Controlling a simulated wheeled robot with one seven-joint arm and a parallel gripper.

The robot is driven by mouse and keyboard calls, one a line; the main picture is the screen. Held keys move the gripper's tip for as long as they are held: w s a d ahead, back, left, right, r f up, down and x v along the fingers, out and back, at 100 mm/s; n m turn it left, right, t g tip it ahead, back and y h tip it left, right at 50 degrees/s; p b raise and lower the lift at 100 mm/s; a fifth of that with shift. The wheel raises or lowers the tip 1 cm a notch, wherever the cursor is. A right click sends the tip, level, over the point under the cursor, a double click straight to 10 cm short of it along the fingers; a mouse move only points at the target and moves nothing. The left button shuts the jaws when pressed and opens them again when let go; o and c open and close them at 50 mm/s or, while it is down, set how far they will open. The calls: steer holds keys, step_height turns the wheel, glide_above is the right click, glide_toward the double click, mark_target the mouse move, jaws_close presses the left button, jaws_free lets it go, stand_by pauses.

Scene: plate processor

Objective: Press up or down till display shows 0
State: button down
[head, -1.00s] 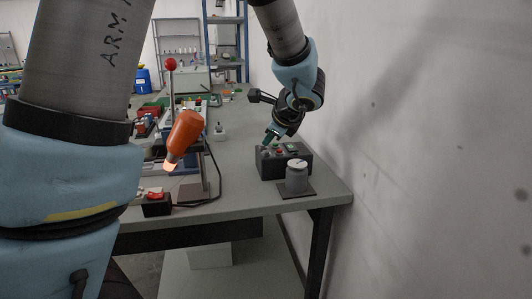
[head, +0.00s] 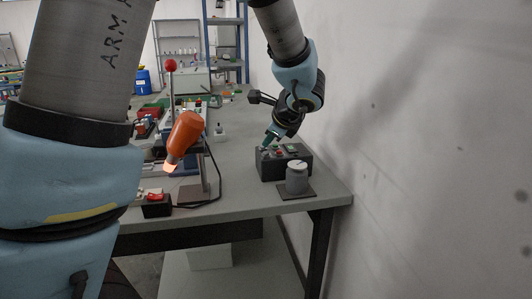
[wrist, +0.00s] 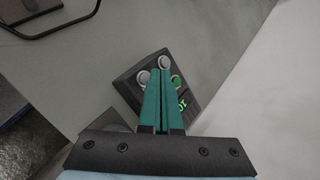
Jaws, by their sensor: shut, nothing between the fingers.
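A dark control box (head: 285,166) stands on the table near its right edge. In the wrist view the box (wrist: 128,92) shows two grey round buttons, one at the far corner (wrist: 165,61) and one at the left (wrist: 143,77), and a green button (wrist: 177,82). A small display with green characters (wrist: 183,103) is partly covered by my fingers; I cannot read it surely. My gripper (head: 266,146) is shut and empty, its green fingers pointing down at the box's button end. In the wrist view its fingertips (wrist: 161,72) lie between the buttons; contact cannot be told.
A grey cylinder (head: 297,180) on a dark base stands in front of the box. An orange-headed tool (head: 184,136) on a stand, a red switch box (head: 156,205) and a black cable are to the left. A white wall rises close on the right.

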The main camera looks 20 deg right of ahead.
steer(key=shift+f, duration=0.15)
stand_by(0.5)
steer(key=shift+f+b, duration=0.3)
steer(key=shift+b, duration=0.2)
steer(key=shift+f+b, duration=0.4)
steer(key=shift+b, duration=0.05)
stand_by(0.5)
stand_by(0.3)
steer(key=shift+r+p, duration=0.65)
steer(key=shift+r, duration=0.2)
step_height(320, 180, up, 5)
steer(key=p, duration=0.4)
stand_by(0.6)
